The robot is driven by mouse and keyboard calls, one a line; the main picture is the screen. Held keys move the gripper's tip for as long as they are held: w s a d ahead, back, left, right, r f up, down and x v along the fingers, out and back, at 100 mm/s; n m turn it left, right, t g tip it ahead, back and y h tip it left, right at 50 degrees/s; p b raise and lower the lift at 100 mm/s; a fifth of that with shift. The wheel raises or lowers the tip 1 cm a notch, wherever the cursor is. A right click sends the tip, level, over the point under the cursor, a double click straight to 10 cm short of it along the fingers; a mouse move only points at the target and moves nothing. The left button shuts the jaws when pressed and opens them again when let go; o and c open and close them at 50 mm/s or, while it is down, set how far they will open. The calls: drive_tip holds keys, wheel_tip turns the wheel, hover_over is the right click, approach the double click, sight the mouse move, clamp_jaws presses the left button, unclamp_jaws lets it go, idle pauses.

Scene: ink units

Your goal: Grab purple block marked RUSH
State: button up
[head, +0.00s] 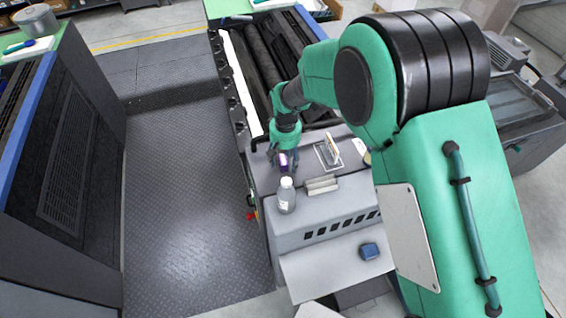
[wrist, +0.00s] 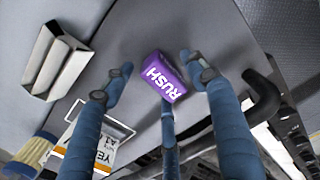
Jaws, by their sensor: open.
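The purple block (wrist: 163,77) marked RUSH in white lies on the grey machine top in the wrist view, tilted in the picture. My gripper (wrist: 156,66) is open, with blue fingers to the left and right of the block and a third finger below it in the picture. No finger is clearly closed on the block. In the head view, the purple block (head: 283,160) shows as a small patch under my gripper (head: 284,154), partly hidden by the fingers.
A bottle with a white cap (head: 286,198) stands close in front of my gripper. A blue item (head: 369,251) lies on the lower shelf. A black bent bar (wrist: 264,97) is near the fingers.

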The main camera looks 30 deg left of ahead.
sight(285, 159)
drive_tip(key=c, duration=1.3)
drive_tip(key=shift+o, duration=0.2)
drive_tip(key=shift+r, duration=0.1)
drive_tip(key=shift+r, duration=4.95)
